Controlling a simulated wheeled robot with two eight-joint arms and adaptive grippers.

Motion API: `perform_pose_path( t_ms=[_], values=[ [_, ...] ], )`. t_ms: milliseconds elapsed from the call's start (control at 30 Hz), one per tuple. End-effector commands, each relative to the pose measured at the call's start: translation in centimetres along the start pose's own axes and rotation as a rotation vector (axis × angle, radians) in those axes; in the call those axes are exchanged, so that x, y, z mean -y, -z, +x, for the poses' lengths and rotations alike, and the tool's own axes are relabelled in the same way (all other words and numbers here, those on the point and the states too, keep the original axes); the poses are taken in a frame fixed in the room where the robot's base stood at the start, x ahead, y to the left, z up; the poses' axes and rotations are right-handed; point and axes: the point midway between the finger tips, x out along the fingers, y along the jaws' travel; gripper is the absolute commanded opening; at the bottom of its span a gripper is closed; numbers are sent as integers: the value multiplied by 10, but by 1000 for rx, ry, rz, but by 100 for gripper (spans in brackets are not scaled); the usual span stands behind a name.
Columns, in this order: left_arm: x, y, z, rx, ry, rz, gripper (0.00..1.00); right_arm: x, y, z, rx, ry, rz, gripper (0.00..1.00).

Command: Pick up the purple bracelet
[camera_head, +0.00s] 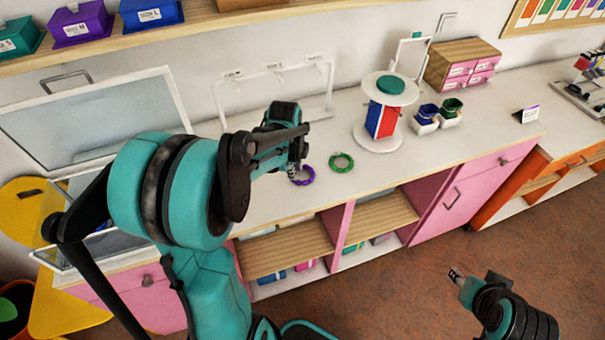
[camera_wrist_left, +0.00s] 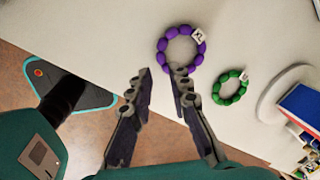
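The purple bracelet (camera_head: 309,180) lies flat on the white counter near its front edge, partly hidden by my left gripper in the head view. In the left wrist view the purple bracelet (camera_wrist_left: 163,56) is a full ring of beads with a white tag, just beyond the fingertips. My left gripper (camera_head: 296,170) is above the counter at the bracelet. In the left wrist view my left gripper (camera_wrist_left: 160,78) is open with nothing between its fingers; its right fingertip overlaps the ring's near edge. I cannot tell whether they touch. My right gripper (camera_head: 459,278) is low over the floor, away from the counter.
A green bracelet (camera_head: 341,169) lies right of the purple one; it also shows in the left wrist view (camera_wrist_left: 223,99). A white spool stand (camera_head: 378,140) with a red and blue middle stands further right. A white rack (camera_head: 330,92) stands behind. The counter between is clear.

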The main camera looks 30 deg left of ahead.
Motion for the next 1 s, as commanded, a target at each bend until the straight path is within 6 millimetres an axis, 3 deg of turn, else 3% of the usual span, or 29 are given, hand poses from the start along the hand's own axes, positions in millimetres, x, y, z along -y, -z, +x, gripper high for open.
perform_pose_path(
  t_ms=[500,733,800,833,1000],
  values=[
    [2,4,66,0,1,-2,19,0,-16,22,0,0,0,40],
    [2,4,67,0,1,-2,19,0,-15,22,0,0,0,40],
    [2,4,67,0,1,-2,3,0,-15,22,0,0,0,40],
    [2,4,67,0,1,-2,0,0,-15,22,0,0,0,40],
    [2,4,66,0,1,-2,0,0,-15,22,0,0,0,40]
  ],
)
